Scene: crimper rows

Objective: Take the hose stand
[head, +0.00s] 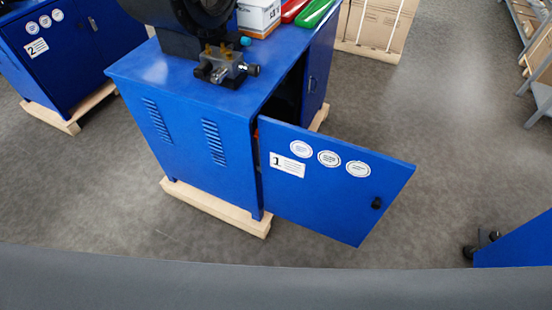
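No hose stand can be made out in the head view. A blue machine cabinet (190,135) stands in the middle on a wooden pallet. Its door (330,190), with a label "1" and round stickers, hangs open toward the right. The inside of the cabinet is mostly dark and hidden behind the door; a small orange-red bit shows at the door's hinge edge. Neither of my grippers is in view.
A black crimping machine (195,20) with a metal valve block (225,65), a white box (258,17) and red and green items are on top. Cabinet "2" (65,50) is upper left. Shelving (540,65) is at right. Grey floor (440,130) is clear right of the door.

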